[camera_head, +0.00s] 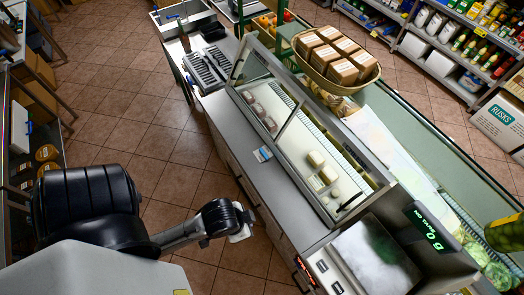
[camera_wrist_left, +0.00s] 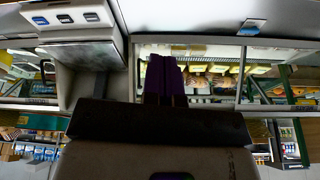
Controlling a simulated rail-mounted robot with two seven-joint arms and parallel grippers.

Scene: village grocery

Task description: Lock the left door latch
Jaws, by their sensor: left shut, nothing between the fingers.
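The glass display case (camera_head: 300,130) runs diagonally along the counter, with framed glass doors on its near side. The left door (camera_head: 252,62) is at the far end. I cannot make out a latch for certain. A small blue and white piece (camera_head: 262,154) lies at the counter in front of the case; it also shows in the left wrist view (camera_wrist_left: 252,27). My left gripper (camera_head: 246,226) hangs beside the counter's front edge, apart from the case. Its dark purple fingers (camera_wrist_left: 164,76) are shut and empty. My right gripper is out of view.
A scale (camera_head: 375,255) with a green display stands at the counter's near end. A wicker basket of boxes (camera_head: 335,60) sits on top of the case. A black tray (camera_head: 207,66) lies at the counter's far end. The tiled floor (camera_head: 130,130) left of the counter is clear.

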